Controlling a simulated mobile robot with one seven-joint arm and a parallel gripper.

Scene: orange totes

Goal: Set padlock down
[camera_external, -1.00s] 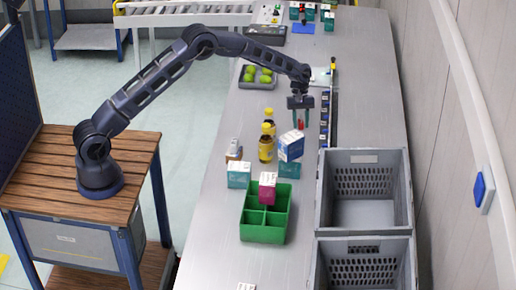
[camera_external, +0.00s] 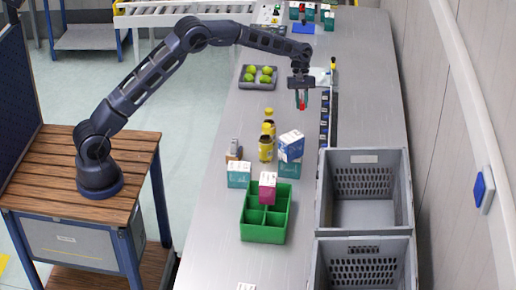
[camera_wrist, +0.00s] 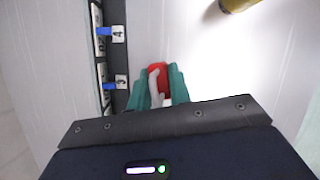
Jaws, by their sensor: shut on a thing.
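The padlock (camera_wrist: 158,78) is red with a light grey shackle. My gripper (camera_wrist: 160,88) is shut on it, between its two teal fingers, in the wrist view. In the external view my gripper (camera_external: 301,98) points down over the metal table beside the numbered strip, and the padlock (camera_external: 302,104) shows as a small red patch between the fingers. The padlock seems to hang above the table; its exact height I cannot tell. The fingers and gripper body hide part of it.
A strip with blue clips and number tags (camera_wrist: 118,34) runs along the left in the wrist view. Yellow-capped bottles (camera_external: 266,148), a blue-and-white carton (camera_external: 290,147), a green divided box (camera_external: 263,232) and grey crates (camera_external: 363,157) stand nearer. A tray of green fruit (camera_external: 258,76) lies left.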

